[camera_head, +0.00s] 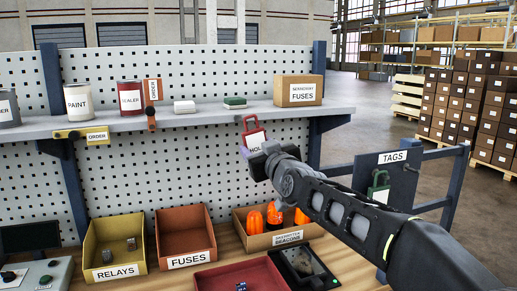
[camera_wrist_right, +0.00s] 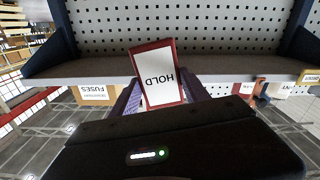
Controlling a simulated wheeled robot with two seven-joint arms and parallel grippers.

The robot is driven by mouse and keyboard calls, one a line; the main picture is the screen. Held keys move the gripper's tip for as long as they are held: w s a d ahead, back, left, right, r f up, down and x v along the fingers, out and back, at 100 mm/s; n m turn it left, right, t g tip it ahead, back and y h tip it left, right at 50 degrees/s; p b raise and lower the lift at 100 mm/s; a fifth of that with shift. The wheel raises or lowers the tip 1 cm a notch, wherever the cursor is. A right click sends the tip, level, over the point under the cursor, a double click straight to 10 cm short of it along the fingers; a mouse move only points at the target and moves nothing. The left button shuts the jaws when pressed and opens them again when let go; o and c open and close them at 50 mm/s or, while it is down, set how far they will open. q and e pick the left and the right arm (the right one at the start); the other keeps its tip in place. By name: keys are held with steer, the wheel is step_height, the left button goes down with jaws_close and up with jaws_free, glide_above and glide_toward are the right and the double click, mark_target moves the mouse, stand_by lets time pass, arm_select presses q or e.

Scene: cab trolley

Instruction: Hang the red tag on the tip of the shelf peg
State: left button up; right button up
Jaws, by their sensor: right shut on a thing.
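The red tag (camera_head: 250,125) has a white HOLD label and a loop at its top. My right gripper (camera_head: 262,152) is shut on its lower part and holds it up in front of the shelf's front edge, right of centre. In the right wrist view the red tag (camera_wrist_right: 157,75) stands between the two fingers, its lettering upside down. A small orange-brown piece (camera_head: 151,119) sticks out at the shelf's front edge, under an orange ORDER card (camera_head: 153,91); it may be the shelf peg, but I cannot tell. The tag is well right of it. My left gripper is out of view.
The shelf (camera_head: 200,117) carries cans, small blocks and a fuses box (camera_head: 298,90). A yellow ORDER piece (camera_head: 81,135) is at its left front. Below are the relays bin (camera_head: 114,246), fuses bin (camera_head: 183,236) and beacons box (camera_head: 283,238). A TAGS panel (camera_head: 391,178) stands right.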

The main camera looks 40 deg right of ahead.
steer(key=shift+x, duration=0.95)
steer(key=f+b+x, duration=0.1)
steer(key=x, duration=0.6)
steer(key=shift+w+d+f, duration=0.15)
steer(key=shift+w+f, duration=0.2)
stand_by(0.4)
steer(key=o, duration=1.4)
steer(key=shift+o, duration=0.2)
steer(key=shift+s, duration=0.15)
steer(key=v, duration=0.7)
steer(key=shift+s+b, duration=0.3)
steer(key=shift+b, duration=0.1)
